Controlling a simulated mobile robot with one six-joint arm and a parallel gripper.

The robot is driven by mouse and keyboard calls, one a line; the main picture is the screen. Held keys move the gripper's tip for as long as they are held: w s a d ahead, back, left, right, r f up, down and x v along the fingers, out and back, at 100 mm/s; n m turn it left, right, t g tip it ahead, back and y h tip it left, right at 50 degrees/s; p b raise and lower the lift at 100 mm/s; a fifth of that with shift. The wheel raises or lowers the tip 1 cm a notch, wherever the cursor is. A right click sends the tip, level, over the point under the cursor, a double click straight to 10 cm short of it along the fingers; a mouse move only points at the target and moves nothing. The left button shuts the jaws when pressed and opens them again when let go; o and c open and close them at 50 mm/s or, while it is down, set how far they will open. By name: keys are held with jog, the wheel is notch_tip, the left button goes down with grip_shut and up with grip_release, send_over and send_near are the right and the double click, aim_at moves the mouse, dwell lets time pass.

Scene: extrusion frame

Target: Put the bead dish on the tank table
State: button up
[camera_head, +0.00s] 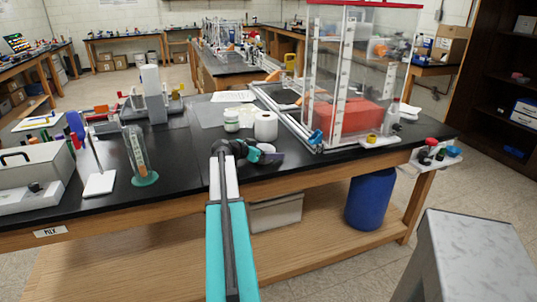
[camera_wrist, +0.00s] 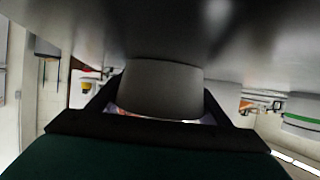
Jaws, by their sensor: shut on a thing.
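My gripper (camera_head: 256,154) is at the front of the long black-topped table (camera_head: 190,185) in the head view, near its front edge. It is shut on a grey thing, likely the bead dish (camera_head: 272,159), which looks small and dark there. In the wrist view, a smooth grey round part (camera_wrist: 160,88) sits between the black fingers, and a wide grey surface fills the top. Any beads are hidden. The clear tank (camera_head: 360,65) with a red block inside stands on the same table, to the right. I cannot tell whether the held thing touches the tabletop.
A white roll (camera_head: 266,126) and a small jar (camera_head: 231,120) stand just behind my gripper. A cylinder on a green base (camera_head: 137,155) and a white stand (camera_head: 98,183) are to the left. A blue barrel (camera_head: 371,200) is below. Black tabletop between cylinder and gripper is clear.

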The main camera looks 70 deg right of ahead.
jog(key=shift+s+a+f+b, duration=0.15)
jog(key=shift+f+b, duration=0.55)
jog(key=shift+f, duration=0.05)
jog(key=o, duration=1)
jog(key=shift+a, duration=0.1)
jog(key=shift+o, duration=0.2)
jog(key=shift+r+p, duration=0.15)
jog(key=shift+p, duration=0.15)
jog(key=shift+r+p, duration=0.45)
jog(key=shift+p, duration=0.3)
jog(key=v, duration=0.4)
jog(key=b+v, duration=0.1)
jog(key=v, duration=0.2)
jog(key=b+v, duration=0.1)
jog(key=v, duration=0.3)
jog(key=shift+w+r, duration=0.35)
jog(key=shift+r, duration=0.1)
jog(key=shift+a, duration=0.15)
